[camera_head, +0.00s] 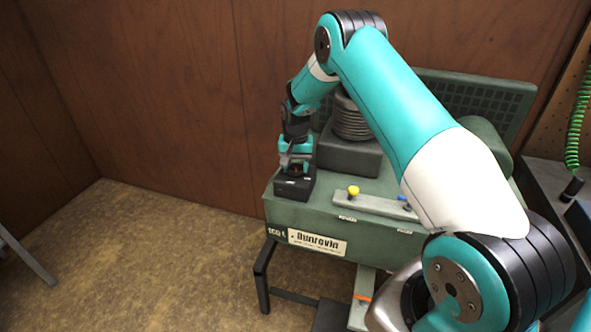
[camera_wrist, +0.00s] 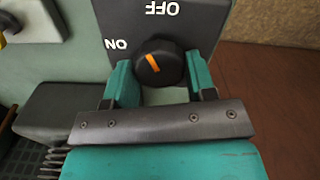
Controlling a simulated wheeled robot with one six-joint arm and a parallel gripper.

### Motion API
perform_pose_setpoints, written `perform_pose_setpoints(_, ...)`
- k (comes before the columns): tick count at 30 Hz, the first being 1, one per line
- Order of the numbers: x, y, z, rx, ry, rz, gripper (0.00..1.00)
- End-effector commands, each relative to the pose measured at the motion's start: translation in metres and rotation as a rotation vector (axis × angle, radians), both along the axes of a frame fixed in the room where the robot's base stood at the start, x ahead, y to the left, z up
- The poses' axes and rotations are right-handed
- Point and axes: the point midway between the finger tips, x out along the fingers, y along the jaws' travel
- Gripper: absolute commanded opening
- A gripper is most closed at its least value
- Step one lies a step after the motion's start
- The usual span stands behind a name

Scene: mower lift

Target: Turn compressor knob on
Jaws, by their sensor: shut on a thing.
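The compressor (camera_head: 330,222) is a dark green machine with a black switch box (camera_head: 293,190) on its left front corner. In the wrist view, the black round knob (camera_wrist: 160,62) sits on the switch panel (camera_wrist: 190,25), with an orange pointer line aimed up-left between the upside-down OFF label (camera_wrist: 161,8) and ON label (camera_wrist: 116,44). My gripper (camera_wrist: 161,77) has a teal finger on each side of the knob and is shut on it. In the head view, my gripper (camera_head: 295,163) is down over the switch box, and the knob is mostly hidden.
A yellow knob (camera_head: 353,190) stands on a grey strip on the compressor's top. A ribbed cylinder (camera_head: 351,118) is behind the switch box. A green coiled hose (camera_head: 575,130) hangs at the right. Open floor (camera_head: 150,260) lies to the left, before wooden walls.

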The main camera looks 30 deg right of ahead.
Motion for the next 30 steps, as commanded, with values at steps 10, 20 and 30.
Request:
perform_pose_setpoints(10, 0.0000, 0.0009, -0.0015, 0.000, 0.002, 0.328, 0.27)
perform_pose_setpoints(20, 0.0000, 0.0022, -0.0009, 0.000, 0.003, 0.641, 0.27)
perform_pose_setpoints(30, -0.0002, 0.0033, -0.0006, 0.001, 0.003, 0.930, 0.27)
